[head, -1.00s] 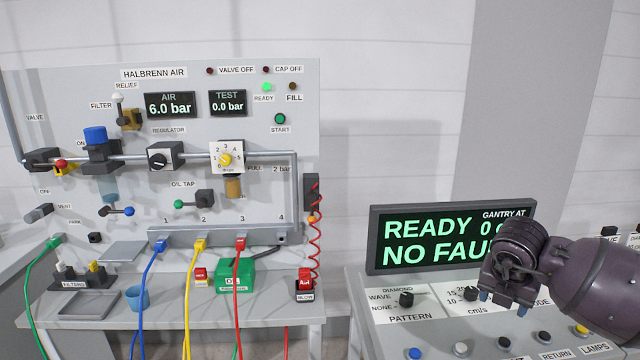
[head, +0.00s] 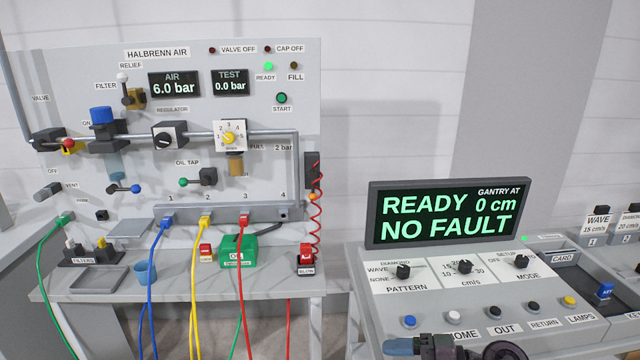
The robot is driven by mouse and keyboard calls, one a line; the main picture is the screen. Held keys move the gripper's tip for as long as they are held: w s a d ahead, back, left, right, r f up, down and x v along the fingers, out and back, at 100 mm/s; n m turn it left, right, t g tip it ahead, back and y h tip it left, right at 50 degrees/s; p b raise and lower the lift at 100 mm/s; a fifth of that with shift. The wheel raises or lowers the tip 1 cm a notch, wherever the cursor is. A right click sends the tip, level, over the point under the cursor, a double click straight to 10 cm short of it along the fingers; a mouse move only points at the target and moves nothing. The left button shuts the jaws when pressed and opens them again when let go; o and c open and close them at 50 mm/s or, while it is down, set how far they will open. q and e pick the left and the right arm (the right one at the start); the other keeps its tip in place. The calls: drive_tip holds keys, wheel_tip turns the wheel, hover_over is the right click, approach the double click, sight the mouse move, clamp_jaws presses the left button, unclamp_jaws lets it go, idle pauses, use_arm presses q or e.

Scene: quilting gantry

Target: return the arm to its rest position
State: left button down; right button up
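My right gripper (head: 402,346) shows only partly at the bottom edge of the head view, low in front of the gantry console (head: 360,310). A bluish finger and dark purple-grey parts show there, and the rest is cut off by the frame. I cannot tell whether it is open or shut, and nothing held shows. It hides part of the console's front edge near the HOME label. My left gripper is out of view.
The console display (head: 450,215) reads READY, NO FAULT, gantry at 0 cm. Knobs and a row of buttons lie below it. A card holder (head: 565,258) is at right. On the left, the air panel (head: 300,100) has several coloured hoses hanging in front of its bench.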

drive_tip(key=s+d+f+m+t+h, duration=0.4)
drive_tip(key=d+f+m+h, duration=0.3)
drive_tip(key=m, duration=0.5)
drive_tip(key=s+d+f+m+t+h, duration=0.5)
drive_tip(key=d+f+m+t+h, duration=0.1)
drive_tip(key=m, duration=0.7)
drive_tip(key=shift+d+f+m+t+h, duration=0.3)
drive_tip(key=shift+d+f+t+h, duration=0.15)
drive_tip(key=shift+f+h, duration=0.4)
drive_tip(key=s+f+g, duration=0.1)
drive_tip(key=s+f+m+g, duration=0.1)
drive_tip(key=s+f, duration=0.1)
drive_tip(key=s+f+m+g, duration=0.1)
drive_tip(key=s, duration=0.1)
drive_tip(key=shift+s+d+f+h, duration=0.2)
drive_tip(key=shift+d+f+h, duration=0.15)
drive_tip(key=shift+d, duration=0.05)
